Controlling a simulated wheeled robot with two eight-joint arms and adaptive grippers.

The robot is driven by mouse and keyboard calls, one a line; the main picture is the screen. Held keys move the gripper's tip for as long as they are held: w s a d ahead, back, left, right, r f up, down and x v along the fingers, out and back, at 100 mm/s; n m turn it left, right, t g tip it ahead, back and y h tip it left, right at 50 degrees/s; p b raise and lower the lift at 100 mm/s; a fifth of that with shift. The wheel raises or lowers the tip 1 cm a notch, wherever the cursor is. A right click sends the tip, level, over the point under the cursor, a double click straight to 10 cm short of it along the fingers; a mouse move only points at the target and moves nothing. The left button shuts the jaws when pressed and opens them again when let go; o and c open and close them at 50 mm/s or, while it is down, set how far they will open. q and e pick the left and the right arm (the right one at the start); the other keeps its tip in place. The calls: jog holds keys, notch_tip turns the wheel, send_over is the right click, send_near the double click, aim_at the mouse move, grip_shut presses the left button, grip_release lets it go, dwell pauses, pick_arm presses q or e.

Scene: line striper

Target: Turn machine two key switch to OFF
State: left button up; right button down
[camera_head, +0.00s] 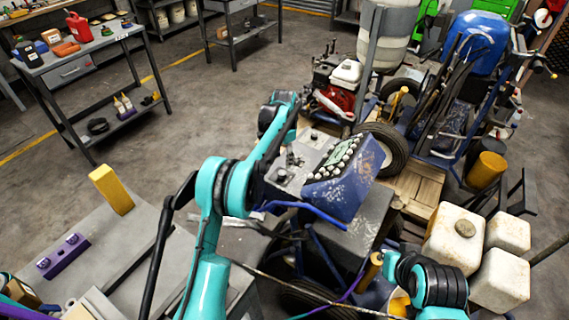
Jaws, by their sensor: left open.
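The line striper's blue, worn control console (362,180) stands in the middle of the head view, with rows of pale round buttons. A grey panel (318,152) on its left side bears small dark knobs or switches. Which one is the machine two key switch is too small to tell, and its position cannot be read. My left arm reaches up from the bottom and bends over the panel.
A red engine (335,98) and a tyre (386,146) sit behind the console. White jugs (455,237) stand at the right. A grey bench with a yellow block (111,190) and a purple holder (62,256) is at lower left. The floor at upper left centre is clear.

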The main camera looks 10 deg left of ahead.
aim_at(283, 172)
pick_arm(q)
notch_tip(283, 172, down, 8)
jog(key=b, duration=0.2)
jog(key=shift+a+r+b, duration=0.1)
jog(key=shift+r+b, duration=0.15)
jog(key=shift+b, duration=0.1)
grip_shut()
